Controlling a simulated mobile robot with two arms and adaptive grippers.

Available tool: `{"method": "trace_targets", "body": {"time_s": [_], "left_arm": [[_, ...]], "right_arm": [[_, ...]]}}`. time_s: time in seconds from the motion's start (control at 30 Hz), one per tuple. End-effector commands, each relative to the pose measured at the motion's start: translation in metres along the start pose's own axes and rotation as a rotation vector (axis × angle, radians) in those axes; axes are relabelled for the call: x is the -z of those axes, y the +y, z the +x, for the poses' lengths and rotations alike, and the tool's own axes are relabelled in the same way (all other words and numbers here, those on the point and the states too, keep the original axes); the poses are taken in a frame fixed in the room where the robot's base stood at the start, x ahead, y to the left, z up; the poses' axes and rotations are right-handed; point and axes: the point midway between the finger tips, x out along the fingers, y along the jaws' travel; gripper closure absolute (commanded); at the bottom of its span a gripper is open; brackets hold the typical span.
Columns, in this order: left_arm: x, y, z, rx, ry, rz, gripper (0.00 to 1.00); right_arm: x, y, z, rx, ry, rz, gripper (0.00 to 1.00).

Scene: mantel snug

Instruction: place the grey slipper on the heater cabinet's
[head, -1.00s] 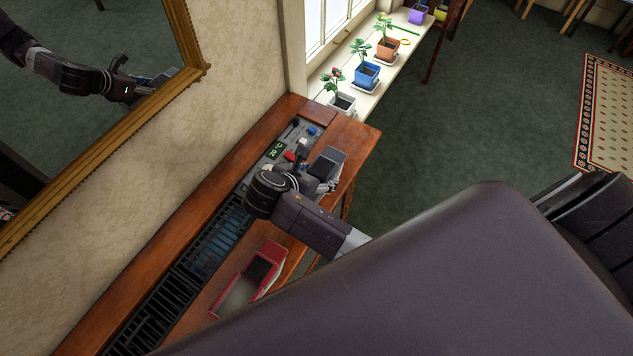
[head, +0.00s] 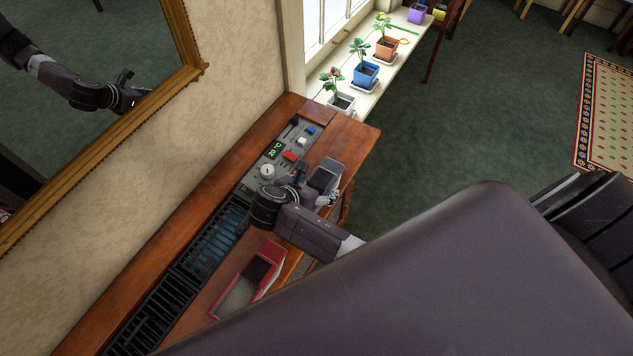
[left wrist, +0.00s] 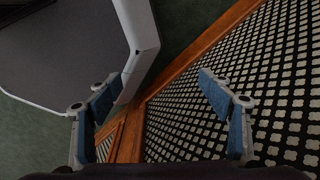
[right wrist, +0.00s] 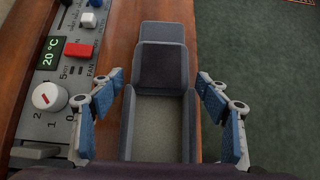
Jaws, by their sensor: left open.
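The grey slipper (head: 327,176) lies on the wooden top of the heater cabinet (head: 352,142), beside the control panel, at its right end in the head view. In the right wrist view the grey slipper (right wrist: 163,75) points away, its dark band and open heel showing. My right gripper (right wrist: 160,88) is open, with one finger on each side of the slipper and gaps at the tips. In the head view my right gripper (head: 305,185) partly covers the slipper's near end. My left gripper (left wrist: 160,88) is open and empty, over a lattice-patterned surface with a wooden edge.
A red slipper (head: 250,280) lies on the cabinet nearer me. The control panel (head: 283,150) with knob and buttons and a dark grille (head: 190,275) run along the wall side. Potted plants stand on the windowsill (head: 390,72). A mirror (head: 80,100) hangs at left.

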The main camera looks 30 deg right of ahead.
Motion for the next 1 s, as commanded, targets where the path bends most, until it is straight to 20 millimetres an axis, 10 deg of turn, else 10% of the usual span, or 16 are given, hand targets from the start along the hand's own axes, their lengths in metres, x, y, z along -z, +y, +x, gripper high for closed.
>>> {"method": "trace_targets", "body": {"time_s": [0.37, 1.0], "left_arm": [[0.0, 0.001, 0.001, -0.001, 0.0, 0.001, 0.27], [0.0, 0.001, -0.004, -0.002, 0.0, 0.002, 0.27]], "right_arm": [[-0.003, 0.0, -0.003, -0.001, 0.0, 0.001, 0.26], [-0.002, 0.001, -0.115, -0.002, 0.0, 0.001, 0.26]]}}
